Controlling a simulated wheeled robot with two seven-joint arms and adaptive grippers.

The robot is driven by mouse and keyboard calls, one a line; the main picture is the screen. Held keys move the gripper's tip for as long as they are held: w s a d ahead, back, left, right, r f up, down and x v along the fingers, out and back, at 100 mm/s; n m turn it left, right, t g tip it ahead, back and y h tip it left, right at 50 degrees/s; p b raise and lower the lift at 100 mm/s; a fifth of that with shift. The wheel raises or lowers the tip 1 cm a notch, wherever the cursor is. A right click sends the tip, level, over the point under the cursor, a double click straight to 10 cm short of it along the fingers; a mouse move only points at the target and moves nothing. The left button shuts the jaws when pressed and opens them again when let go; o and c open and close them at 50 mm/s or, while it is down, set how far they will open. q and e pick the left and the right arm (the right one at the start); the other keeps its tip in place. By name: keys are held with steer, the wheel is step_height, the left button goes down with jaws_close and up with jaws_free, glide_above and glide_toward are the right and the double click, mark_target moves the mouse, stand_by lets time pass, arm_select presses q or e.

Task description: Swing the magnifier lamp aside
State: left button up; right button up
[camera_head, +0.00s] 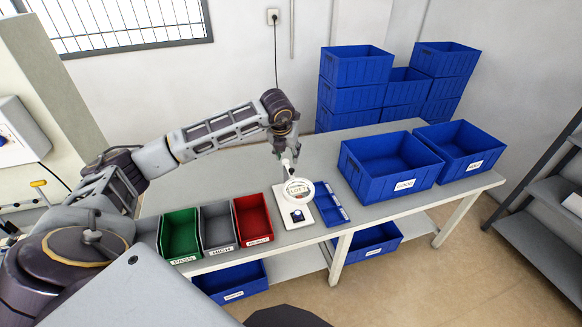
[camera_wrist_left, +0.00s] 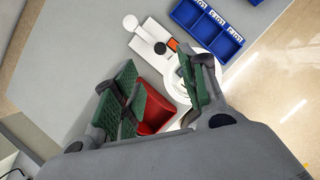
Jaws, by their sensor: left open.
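The magnifier lamp (camera_head: 309,199) has a round white ring head, and lettering shows through its lens. It stands at a white base plate (camera_head: 295,217) on the grey bench. In the left wrist view the lamp's white ring (camera_wrist_left: 223,53) is partly hidden behind the right-hand finger. My left gripper (camera_head: 287,152) reaches down from above, just behind the lamp head in the head view. In the left wrist view my left gripper (camera_wrist_left: 165,88) has its green-padded fingers spread apart, with nothing clearly held. I cannot tell whether a finger touches the ring. My right gripper is not in view.
Green (camera_head: 180,234), grey (camera_head: 217,227) and red (camera_head: 253,219) bins stand left of the lamp. A flat blue divided tray (camera_head: 331,205) lies right beside it. Large blue crates (camera_head: 388,170) fill the bench's right end. The bench behind the lamp looks clear.

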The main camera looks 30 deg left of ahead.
mark_target(292, 169)
arm_select(q)
steer(key=shift+p+x, duration=0.9)
steer(key=shift+x, duration=4.5)
steer(key=shift+c, duration=0.3)
jaws_close()
